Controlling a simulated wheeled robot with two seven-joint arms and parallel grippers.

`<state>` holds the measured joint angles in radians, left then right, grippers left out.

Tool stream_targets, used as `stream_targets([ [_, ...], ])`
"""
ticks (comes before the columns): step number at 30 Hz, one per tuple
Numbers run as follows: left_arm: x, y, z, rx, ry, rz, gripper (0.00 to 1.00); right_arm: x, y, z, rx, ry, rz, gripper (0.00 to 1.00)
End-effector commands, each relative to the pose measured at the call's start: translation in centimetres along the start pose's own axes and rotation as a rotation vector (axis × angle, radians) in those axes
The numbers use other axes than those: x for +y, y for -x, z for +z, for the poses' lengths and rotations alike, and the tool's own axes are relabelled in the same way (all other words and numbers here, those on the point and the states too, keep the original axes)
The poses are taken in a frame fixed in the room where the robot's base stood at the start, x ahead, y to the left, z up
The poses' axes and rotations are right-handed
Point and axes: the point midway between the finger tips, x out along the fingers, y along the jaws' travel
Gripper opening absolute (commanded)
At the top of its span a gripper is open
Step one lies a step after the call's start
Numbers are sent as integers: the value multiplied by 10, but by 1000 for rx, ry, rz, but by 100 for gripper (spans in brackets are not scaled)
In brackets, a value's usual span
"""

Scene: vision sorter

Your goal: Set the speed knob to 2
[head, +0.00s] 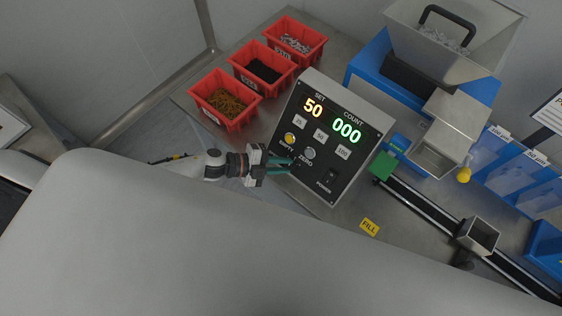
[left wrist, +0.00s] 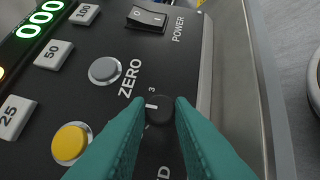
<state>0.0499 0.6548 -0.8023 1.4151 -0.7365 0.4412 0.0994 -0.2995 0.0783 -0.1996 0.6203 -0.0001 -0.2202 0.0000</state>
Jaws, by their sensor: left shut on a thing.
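The speed knob (left wrist: 160,108) is a small round black knob on the black control panel (head: 342,120). My left gripper (head: 283,166) reaches in from the left at the lower left part of the panel. In the left wrist view its teal fingers (left wrist: 160,115) are shut on the knob, one on each side. In the head view the fingers hide the knob. My right gripper is not in view.
Near the knob are the yellow EMPTY button (head: 290,138), the grey ZERO button (head: 308,153) and the POWER switch (head: 331,176). Red bins (head: 226,99) stand left of the panel. A blue machine with a hopper (head: 455,50) and a rail (head: 425,206) lie to the right.

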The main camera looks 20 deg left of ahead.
Motion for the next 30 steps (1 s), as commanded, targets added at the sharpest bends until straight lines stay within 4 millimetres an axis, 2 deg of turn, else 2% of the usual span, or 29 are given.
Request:
stream_targets([
  [16, -1, 0, 0, 2, -20, -17, 0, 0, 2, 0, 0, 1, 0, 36],
  [17, -1, 0, 0, 2, -20, -17, 24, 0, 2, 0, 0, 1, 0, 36],
  [20, -1, 0, 0, 1, -19, -17, 40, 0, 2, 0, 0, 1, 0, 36],
  [30, -1, 2, 0, 2, -19, -16, 42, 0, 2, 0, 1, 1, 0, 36],
])
